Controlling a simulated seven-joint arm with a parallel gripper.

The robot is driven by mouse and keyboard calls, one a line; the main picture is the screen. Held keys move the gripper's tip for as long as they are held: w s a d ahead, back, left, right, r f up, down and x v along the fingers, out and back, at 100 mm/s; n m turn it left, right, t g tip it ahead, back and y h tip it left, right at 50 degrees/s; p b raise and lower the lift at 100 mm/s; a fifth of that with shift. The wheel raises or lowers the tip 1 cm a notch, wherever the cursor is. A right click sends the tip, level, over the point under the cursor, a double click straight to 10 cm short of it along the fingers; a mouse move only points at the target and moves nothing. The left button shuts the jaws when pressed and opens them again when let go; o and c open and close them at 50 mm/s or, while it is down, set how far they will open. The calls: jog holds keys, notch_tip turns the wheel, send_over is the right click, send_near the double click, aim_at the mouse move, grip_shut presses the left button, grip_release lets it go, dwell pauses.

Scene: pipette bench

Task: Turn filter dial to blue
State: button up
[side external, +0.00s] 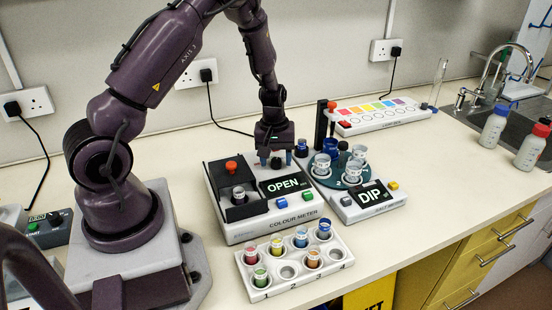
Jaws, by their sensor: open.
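My gripper (276,159) points down over the back of the white colour meter (268,233), its two fingers apart with a gap between them. A small dark knob-like part (276,163) shows between and below the fingertips; it may be the filter dial, but its markings and setting are too small to read. I cannot tell whether the fingers touch it. The meter's screen (284,184) reads OPEN. A dark block with a red knob (231,166) and a cup (238,193) is at the meter's left.
A white rack (295,272) of coloured cups stands in front of the meter. A round teal carousel (341,181) with cups and a DIP screen (370,195) is close on the right. A rainbow-striped white unit (381,123) stands behind.

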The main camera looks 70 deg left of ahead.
aim_at(273, 160)
notch_tip(273, 160, up, 13)
jog(key=shift+s+f, duration=0.2)
jog(key=shift+s, duration=0.05)
jog(key=shift+a, duration=0.1)
jog(key=s+d+r+m+t, duration=0.2)
jog(key=s+d+r+m, duration=0.4)
jog(key=s+d+r, duration=0.1)
jog(key=s+d+r+m+t, duration=0.3)
jog(key=s+d+r+m, duration=0.4)
jog(key=d, duration=0.4)
jog(key=shift+d+r, duration=0.4)
jog(key=shift+r, duration=0.45)
jog(key=shift+s, duration=0.1)
